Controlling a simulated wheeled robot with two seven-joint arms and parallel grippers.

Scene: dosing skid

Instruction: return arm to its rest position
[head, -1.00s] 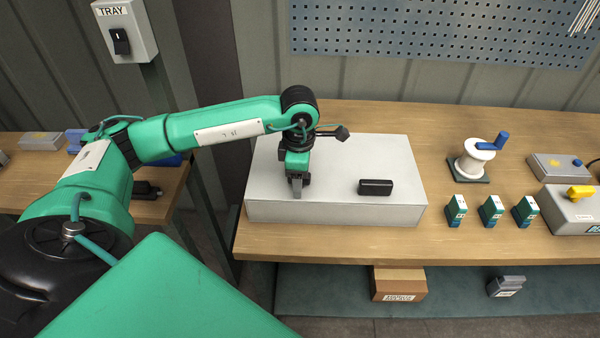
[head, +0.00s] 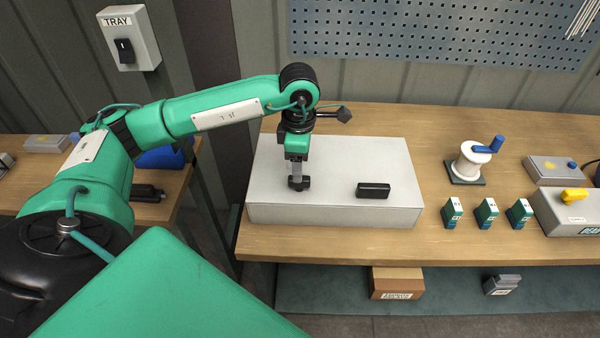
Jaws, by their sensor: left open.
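My left arm, green with black joints, comes in from the left and reaches over the wooden bench. My left gripper (head: 298,184) points down over the left part of a light grey box (head: 335,213). It is open with nothing seen between its fingers, and I cannot tell its exact height over the box. A small black block (head: 373,190) lies on the box to the right of the gripper, apart from it. My right gripper is not in view.
On the wooden bench (head: 420,130) stand a white reel with a blue crank (head: 472,163), several small green boxes (head: 487,213) and a grey box with a yellow knob (head: 570,210). A TRAY switch box (head: 128,40) hangs upper left. A cardboard box (head: 397,283) sits below.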

